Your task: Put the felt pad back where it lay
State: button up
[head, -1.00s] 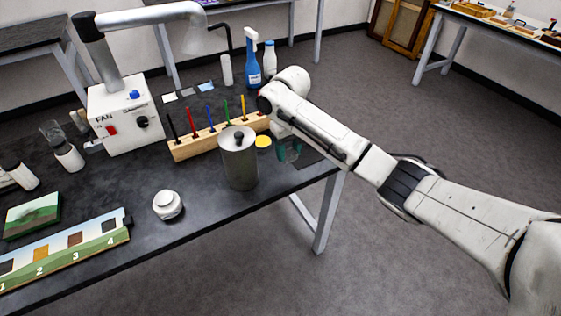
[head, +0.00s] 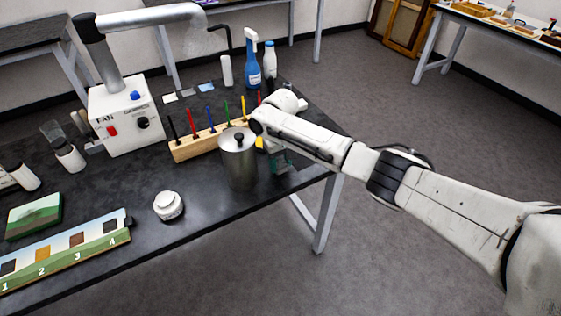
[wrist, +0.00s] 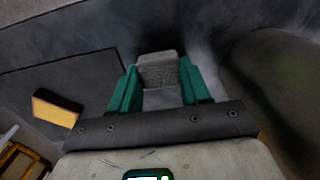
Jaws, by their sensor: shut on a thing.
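The felt pad (wrist: 160,72) is a small grey block in the wrist view. It sits between the two teal fingers of my gripper (wrist: 158,88), which are shut on it. In the head view my gripper (head: 280,160) is low over the right end of the black table, just right of the metal canister (head: 238,165). The arm hides most of the gripper there, and I cannot make out the pad. A dark surface lies beneath the pad in the wrist view; I cannot tell whether the pad touches it.
The canister stands close beside my gripper; its dark side fills the right of the wrist view. A wooden rack (head: 197,145) of coloured sticks and a yellow item (wrist: 57,108) are near. A white jar (head: 168,206) stands front left. The table's front edge is close.

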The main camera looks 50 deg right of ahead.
aim_at(281, 164)
jog(key=o, duration=0.9)
jog(key=shift+f, duration=0.1)
jog(key=shift+o, duration=0.2)
notch_tip(281, 164, up, 12)
jog(key=b, duration=0.1)
